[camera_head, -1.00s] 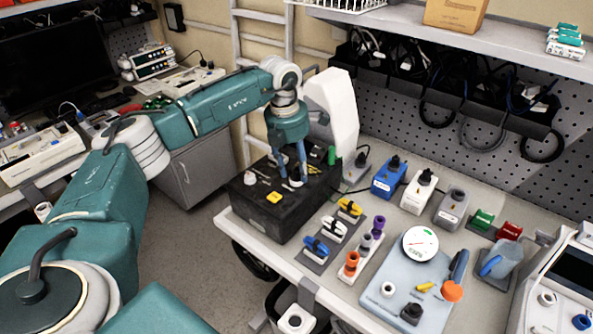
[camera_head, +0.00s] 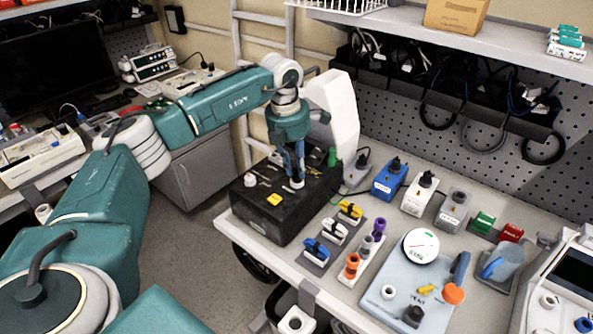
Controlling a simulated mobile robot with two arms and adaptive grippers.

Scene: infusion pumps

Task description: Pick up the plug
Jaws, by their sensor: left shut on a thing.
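My left gripper (camera_head: 296,182) points down over the top of a black box (camera_head: 262,222) at the table's left end. It is shut on a small plug (camera_head: 298,184), whose white lower part shows below the fingertips. The fingers hide most of the plug. I cannot tell whether it still touches the box top. My right gripper is not in view.
A white upright device (camera_head: 338,115) stands behind the box. Blue (camera_head: 390,178), white (camera_head: 419,194) and grey (camera_head: 453,209) blocks with black plugs stand to the right. Coloured clips (camera_head: 335,232) and a gauge board (camera_head: 408,275) fill the front.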

